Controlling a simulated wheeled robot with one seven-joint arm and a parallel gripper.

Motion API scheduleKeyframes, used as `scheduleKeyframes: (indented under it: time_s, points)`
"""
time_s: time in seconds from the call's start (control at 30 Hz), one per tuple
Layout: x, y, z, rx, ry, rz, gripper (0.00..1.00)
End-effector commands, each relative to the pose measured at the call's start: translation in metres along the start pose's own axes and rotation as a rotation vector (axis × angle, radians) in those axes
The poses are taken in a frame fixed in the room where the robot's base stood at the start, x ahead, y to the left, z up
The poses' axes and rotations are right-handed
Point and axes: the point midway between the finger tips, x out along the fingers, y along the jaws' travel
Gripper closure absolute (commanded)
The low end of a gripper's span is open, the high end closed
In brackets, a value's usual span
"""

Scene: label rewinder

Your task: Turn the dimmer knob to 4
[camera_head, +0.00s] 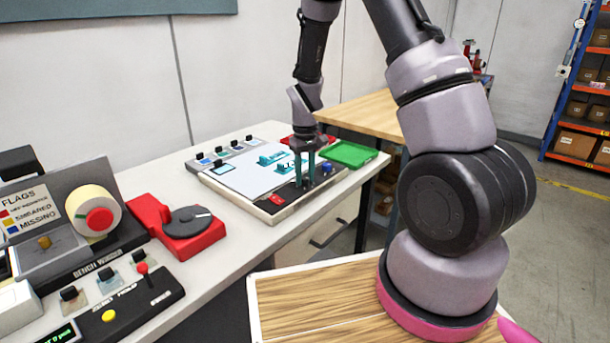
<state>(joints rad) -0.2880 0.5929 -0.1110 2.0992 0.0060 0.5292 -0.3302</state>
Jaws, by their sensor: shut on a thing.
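The fingers are shut around a small dark knob at that strip, which I take for the dimmer knob. The knob is mostly hidden by the fingers, and its pointer and any numbers are too small to read.
A red base with a grey dial (187,219) and a bench winder (95,255) with a label roll (93,211) stand to the left. Bare tabletop (240,235) lies in front of the unit.

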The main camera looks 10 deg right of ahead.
Motion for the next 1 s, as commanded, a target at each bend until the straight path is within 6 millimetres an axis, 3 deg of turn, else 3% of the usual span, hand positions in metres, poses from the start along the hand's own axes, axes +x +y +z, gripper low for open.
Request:
scheduleKeyframes:
  time_s: [1.0]
  points:
    - [-0.0013,-0.0010,-0.0022,0.914,0.005,-0.001,1.00]
